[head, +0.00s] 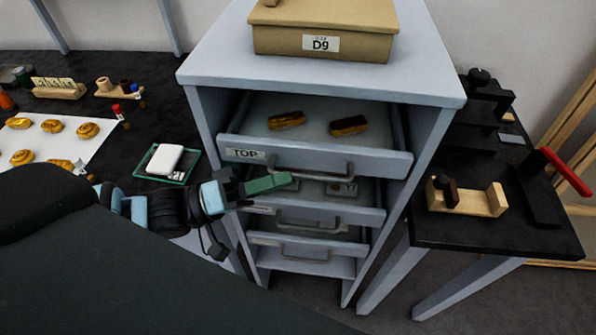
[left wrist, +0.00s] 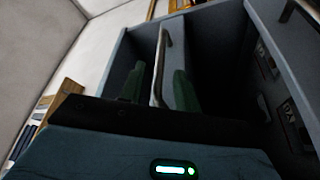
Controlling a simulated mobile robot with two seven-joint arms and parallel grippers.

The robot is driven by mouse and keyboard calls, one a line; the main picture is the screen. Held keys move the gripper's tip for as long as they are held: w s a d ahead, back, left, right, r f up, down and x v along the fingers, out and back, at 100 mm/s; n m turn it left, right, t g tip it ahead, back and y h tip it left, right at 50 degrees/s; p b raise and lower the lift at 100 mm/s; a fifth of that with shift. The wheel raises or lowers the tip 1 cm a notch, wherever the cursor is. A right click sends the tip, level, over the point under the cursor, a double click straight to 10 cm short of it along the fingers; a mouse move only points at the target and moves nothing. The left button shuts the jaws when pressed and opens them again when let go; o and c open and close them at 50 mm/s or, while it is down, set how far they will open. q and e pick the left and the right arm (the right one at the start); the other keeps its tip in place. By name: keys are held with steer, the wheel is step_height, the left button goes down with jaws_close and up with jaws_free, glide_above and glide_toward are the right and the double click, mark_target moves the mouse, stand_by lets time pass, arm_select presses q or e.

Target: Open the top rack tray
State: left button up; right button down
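The grey rack (head: 436,130) stands in the middle of the head view. Its top tray (head: 225,147), labelled TOP, is partly pulled out, its front sticking out beyond the trays below. Two dark gold-brown pieces, a left one (head: 286,120) and a right one (head: 349,125), lie inside. The tray has a grey bar handle (head: 351,170). My left gripper (head: 290,179) is at the left end of this handle, just below the tray front. In the left wrist view its green fingers (left wrist: 157,88) are apart, with the handle bar (left wrist: 168,42) close ahead. Contact is unclear. My right gripper is out of view.
Lower trays with handles (head: 312,226) sit beneath. A tan box (head: 270,40) labelled D9 is on top of the rack. A dark side table (head: 480,235) stands right, holding a wooden holder (head: 470,203). A dark table at left holds pastries on a white sheet (head: 40,140).

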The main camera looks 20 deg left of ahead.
mark_target(298, 174)
arm_select(q)
steer(key=shift+x, duration=1.95)
jaws_close()
